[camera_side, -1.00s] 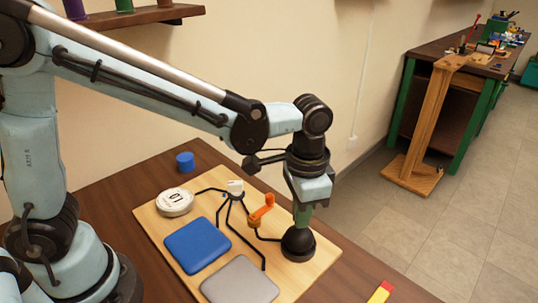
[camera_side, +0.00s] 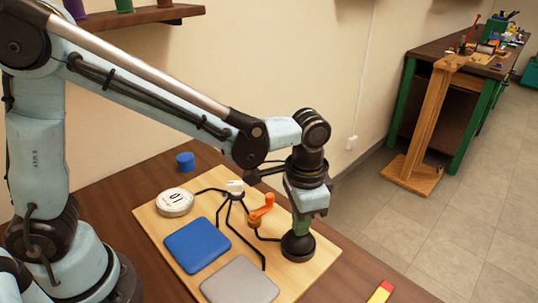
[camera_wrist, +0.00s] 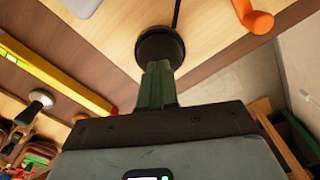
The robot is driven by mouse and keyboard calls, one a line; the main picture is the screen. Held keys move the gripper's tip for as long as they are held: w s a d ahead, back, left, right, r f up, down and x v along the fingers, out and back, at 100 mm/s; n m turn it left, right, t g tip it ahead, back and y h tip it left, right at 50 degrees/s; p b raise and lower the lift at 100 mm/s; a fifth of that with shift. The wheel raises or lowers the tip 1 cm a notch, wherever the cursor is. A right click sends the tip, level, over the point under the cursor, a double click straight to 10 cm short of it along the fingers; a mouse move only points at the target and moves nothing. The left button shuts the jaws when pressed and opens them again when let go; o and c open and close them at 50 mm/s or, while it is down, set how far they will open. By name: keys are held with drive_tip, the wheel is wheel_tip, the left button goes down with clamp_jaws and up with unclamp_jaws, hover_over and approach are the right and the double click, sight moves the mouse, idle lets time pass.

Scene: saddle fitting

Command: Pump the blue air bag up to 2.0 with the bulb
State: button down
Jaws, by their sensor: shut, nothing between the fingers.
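The blue air bag (camera_side: 197,245) lies on the wooden board as a flat square pad. The black bulb (camera_side: 298,247) stands at the board's right end; its dome also shows in the wrist view (camera_wrist: 152,45). My gripper (camera_side: 301,232) is shut, with its green fingers pointing down and their tips on top of the bulb. In the wrist view the fingers (camera_wrist: 156,75) meet the dome and hide part of it. A round white gauge (camera_side: 174,202) lies behind the blue bag; its dark digits are too small to read surely. An orange-handled valve (camera_side: 262,208) stands between bag and bulb.
A grey pad (camera_side: 240,281) lies in front of the blue bag. Black hoses run from a white fitting (camera_side: 235,187) across the board. A blue cylinder (camera_side: 185,162) stands behind the board. A yellow and red bar (camera_side: 381,292) lies at the front right.

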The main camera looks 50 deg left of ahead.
drive_tip(key=shift+f, duration=0.6)
drive_tip(key=shift+r, duration=1.75)
drive_tip(key=shift+f, duration=0.15)
drive_tip(key=shift+f, duration=1.6)
drive_tip(key=shift+r, duration=1.7)
